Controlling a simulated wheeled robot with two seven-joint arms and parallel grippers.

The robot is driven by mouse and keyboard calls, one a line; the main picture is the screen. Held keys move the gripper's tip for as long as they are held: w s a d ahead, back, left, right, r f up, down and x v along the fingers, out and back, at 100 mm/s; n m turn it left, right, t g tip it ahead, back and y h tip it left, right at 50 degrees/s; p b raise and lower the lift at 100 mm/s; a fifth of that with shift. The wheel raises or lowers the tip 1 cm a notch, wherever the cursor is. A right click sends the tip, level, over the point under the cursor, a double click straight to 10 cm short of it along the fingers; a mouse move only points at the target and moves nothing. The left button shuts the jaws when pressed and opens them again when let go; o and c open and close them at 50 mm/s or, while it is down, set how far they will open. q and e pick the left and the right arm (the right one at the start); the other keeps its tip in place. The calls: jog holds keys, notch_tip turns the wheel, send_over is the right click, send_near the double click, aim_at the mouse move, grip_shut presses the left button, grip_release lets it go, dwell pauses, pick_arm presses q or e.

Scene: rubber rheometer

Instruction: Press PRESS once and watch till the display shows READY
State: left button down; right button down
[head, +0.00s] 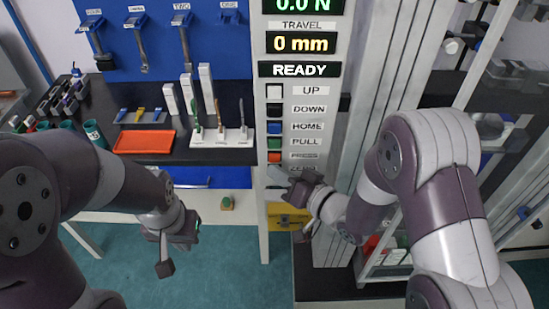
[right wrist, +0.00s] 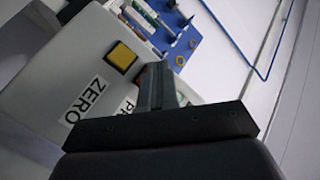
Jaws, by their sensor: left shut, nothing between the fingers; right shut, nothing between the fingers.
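The control panel (head: 258,110) stands upright in the middle of the head view. Its status display (head: 300,69) reads READY. The PRESS button (head: 274,157) is orange-red, below the green PULL button (head: 274,143). My right gripper (head: 277,174) is shut and empty, its tip close to the panel just below PRESS. In the right wrist view the shut fingers (right wrist: 158,85) hide most of the PRESS button and its label (right wrist: 128,106); I cannot tell whether they touch. The yellow ZERO button (right wrist: 122,57) is beside them. My left gripper (head: 165,268) is shut and empty, low at left.
The force display (head: 296,5) reads 0.0 N and the travel display (head: 301,43) 0 mm. A dark bench (head: 165,90) at left holds an orange tray (head: 145,142) and a white rack (head: 222,138) of tools. The floor between my arms is mostly clear.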

jog(key=shift+w, duration=0.1)
dwell(0.7)
jog(key=shift+w, duration=0.35)
